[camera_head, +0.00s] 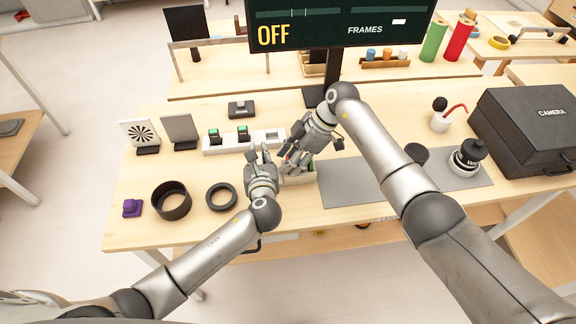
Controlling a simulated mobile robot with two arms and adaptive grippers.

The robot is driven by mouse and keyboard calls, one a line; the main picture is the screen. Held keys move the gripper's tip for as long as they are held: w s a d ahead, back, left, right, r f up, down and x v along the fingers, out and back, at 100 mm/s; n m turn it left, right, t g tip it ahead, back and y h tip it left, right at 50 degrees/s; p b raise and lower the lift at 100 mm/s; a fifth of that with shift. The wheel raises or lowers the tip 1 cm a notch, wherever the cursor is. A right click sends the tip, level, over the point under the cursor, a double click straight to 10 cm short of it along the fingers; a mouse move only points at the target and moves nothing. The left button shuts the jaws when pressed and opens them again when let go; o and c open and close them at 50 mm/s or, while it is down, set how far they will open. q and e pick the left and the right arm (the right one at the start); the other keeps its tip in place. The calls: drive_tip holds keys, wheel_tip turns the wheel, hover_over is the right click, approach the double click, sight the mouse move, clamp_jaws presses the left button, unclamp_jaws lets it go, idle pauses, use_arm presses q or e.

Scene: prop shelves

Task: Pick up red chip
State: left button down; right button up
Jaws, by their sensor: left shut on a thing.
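A small patch of red (289,156), perhaps the red chip, shows at the fingers of my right gripper (291,162); most of it is hidden. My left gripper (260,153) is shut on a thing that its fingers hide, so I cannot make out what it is. The two grippers are close together, the right one above a small pale box (302,180) with green inside. I cannot tell whether the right fingers are open or shut. A white slotted holder (227,146) stands behind the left gripper, with two green-topped dark chips (214,136) in it and a lighter slot at its right.
A black ring (172,201), a thinner ring (221,197) and a purple item (131,207) lie left. A grey mat (345,184) bears a dark-lidded jar (466,158). A black camera case (525,125) stands right. The monitor (340,25) stands behind.

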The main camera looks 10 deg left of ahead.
drive_tip(key=c, duration=0.4)
use_arm(q)
drive_tip(key=c, duration=1.3)
unclamp_jaws()
drive_tip(key=shift+c, duration=0.2)
use_arm(e)
wheel_tip(320, 180, up, 10)
